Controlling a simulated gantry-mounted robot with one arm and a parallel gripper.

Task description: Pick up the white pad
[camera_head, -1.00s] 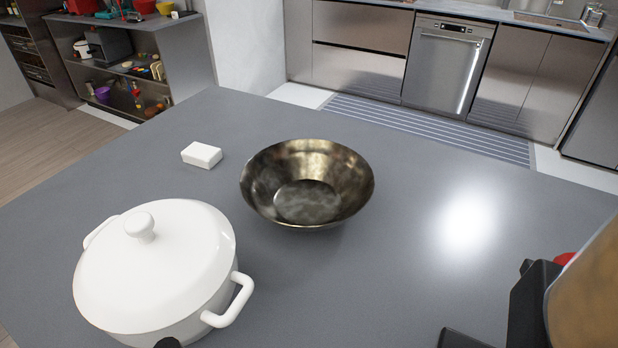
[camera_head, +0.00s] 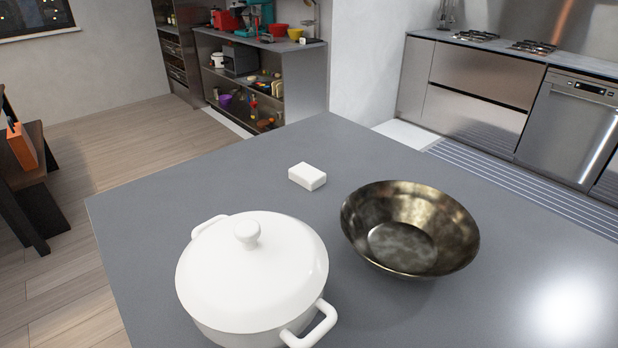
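The white pad (camera_head: 307,177) is a small white block lying flat on the grey counter (camera_head: 150,205). It is behind the white lidded pot and to the left of the metal bowl, apart from both. Its top and front sides show fully and nothing covers it. My gripper does not show in the current head view.
A white lidded pot (camera_head: 252,270) with side handles stands at the front of the counter. A dark metal bowl (camera_head: 410,228), empty, stands to the right. The counter's left edge is close to the pot. Bare counter surrounds the pad.

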